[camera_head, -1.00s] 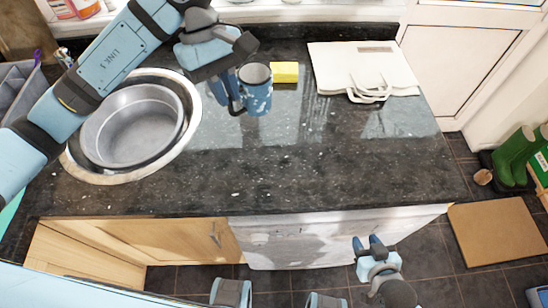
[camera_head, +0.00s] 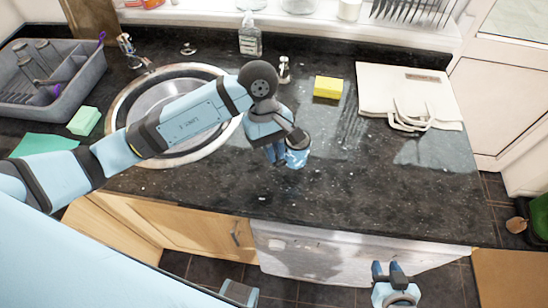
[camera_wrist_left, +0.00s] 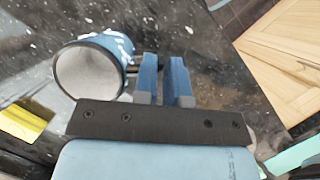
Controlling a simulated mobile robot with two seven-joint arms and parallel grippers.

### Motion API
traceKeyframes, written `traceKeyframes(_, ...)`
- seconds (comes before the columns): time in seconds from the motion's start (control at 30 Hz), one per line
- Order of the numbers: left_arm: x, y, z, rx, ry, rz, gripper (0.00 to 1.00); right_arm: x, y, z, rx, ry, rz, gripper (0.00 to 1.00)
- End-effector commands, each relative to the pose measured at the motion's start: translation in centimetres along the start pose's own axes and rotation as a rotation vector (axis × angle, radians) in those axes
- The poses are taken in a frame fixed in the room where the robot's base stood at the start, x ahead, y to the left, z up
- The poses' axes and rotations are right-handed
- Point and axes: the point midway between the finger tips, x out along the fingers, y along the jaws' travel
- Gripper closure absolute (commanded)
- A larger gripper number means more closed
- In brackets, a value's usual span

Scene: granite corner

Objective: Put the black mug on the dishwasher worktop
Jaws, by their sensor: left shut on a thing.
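A mug (camera_head: 297,158), blue with white speckles and a dark rim rather than plain black, is at my left gripper (camera_head: 278,155), over the dark granite worktop (camera_head: 370,180). In the left wrist view the mug's (camera_wrist_left: 112,42) round opening shows left of my left gripper's fingers (camera_wrist_left: 165,80), which are close together on its dark handle. I cannot tell whether the mug's base touches the worktop. The white dishwasher front (camera_head: 330,255) is below the worktop's front edge. My right gripper (camera_head: 388,270) is empty, fingers apart, low in front of the dishwasher.
A yellow sponge (camera_head: 328,87) and a white bag (camera_head: 405,90) lie behind the mug. The round sink (camera_head: 120,110) is left, partly hidden by my arm. A grey dish rack (camera_head: 70,95) and green sponge (camera_head: 84,120) are further left. The worktop right of the mug is clear.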

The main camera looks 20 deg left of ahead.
Motion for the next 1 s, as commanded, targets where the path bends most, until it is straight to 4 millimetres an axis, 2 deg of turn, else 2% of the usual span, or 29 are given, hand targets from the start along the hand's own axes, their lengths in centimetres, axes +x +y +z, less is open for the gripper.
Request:
traceKeyframes(0.17,1.1,0.0,-0.4,-0.002,-0.001,0.0,1.0,-0.1,0.0,-0.2,0.0,0.0,0.0,0.63)
traceKeyframes(0.4,4.0,-0.1,-1.6,-0.002,-0.001,0.0,1.0,-0.4,0.0,-0.6,0.0,0.0,0.001,0.63)
traceKeyframes(0.8,4.5,-0.1,-1.9,0.0,0.001,0.001,1.0,-0.1,0.1,-0.1,0.0,-0.001,0.001,0.63)
traceKeyframes(0.83,4.5,-0.1,-1.9,0.0,0.001,0.0,0.87,-0.1,0.1,-0.1,0.0,-0.001,0.001,0.63)
traceKeyframes(0.93,4.4,-0.1,-1.8,0.0,0.001,0.0,0.64,-0.1,0.1,-0.1,0.0,-0.004,0.001,0.63)
traceKeyframes(1.0,4.4,-0.1,-1.8,0.0,0.001,0.0,0.63,-0.1,0.1,-0.1,0.0,-0.004,0.001,0.63)
